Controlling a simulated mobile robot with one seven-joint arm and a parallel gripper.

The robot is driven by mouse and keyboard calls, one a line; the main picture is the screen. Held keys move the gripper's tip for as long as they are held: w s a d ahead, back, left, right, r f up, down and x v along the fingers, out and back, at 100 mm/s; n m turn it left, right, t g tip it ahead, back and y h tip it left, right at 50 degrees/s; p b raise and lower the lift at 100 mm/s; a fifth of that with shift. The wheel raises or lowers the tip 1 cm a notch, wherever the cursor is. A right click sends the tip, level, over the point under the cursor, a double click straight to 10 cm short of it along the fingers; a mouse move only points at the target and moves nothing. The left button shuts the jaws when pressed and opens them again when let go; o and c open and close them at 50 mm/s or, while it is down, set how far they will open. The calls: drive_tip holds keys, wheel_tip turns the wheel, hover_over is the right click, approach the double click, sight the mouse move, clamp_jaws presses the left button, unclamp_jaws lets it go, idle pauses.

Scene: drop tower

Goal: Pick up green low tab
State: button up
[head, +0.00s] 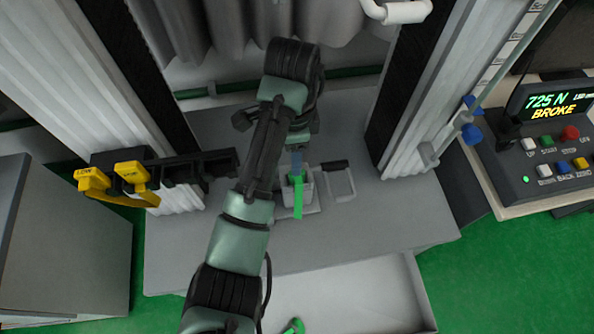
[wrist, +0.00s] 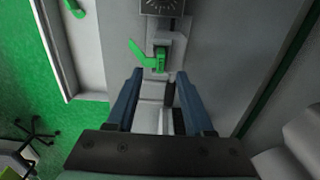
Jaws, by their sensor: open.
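A green tab (head: 297,198) stands in a small light-grey holder on the grey base of the tower. It also shows in the wrist view (wrist: 160,60), with a green strip slanting off to its upper left. My gripper (head: 296,160) is over the holder in the head view. In the wrist view my gripper (wrist: 155,73) is open, its two blue fingers apart with nothing held between them. The green tab is just beyond the fingertips, apart from them. The tab's lower part is hidden in the holder.
Another green piece (head: 293,326) lies in the pale tray (head: 350,285) in front of the base. Yellow levers (head: 133,172) sit on a black bracket at left. A console (head: 545,150) at right reads 725 N BROKE. Dark uprights flank the arm.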

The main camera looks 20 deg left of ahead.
sight(297, 178)
wheel_tip(297, 178, down, 3)
drive_tip(key=shift+w+d+r+b, duration=0.1)
drive_tip(key=shift+r+b, duration=0.05)
drive_tip(key=shift+b, duration=0.6)
wheel_tip(297, 178, down, 4)
drive_tip(key=shift+w+d+f, duration=0.1)
drive_tip(key=shift+d+f, duration=0.05)
clamp_jaws()
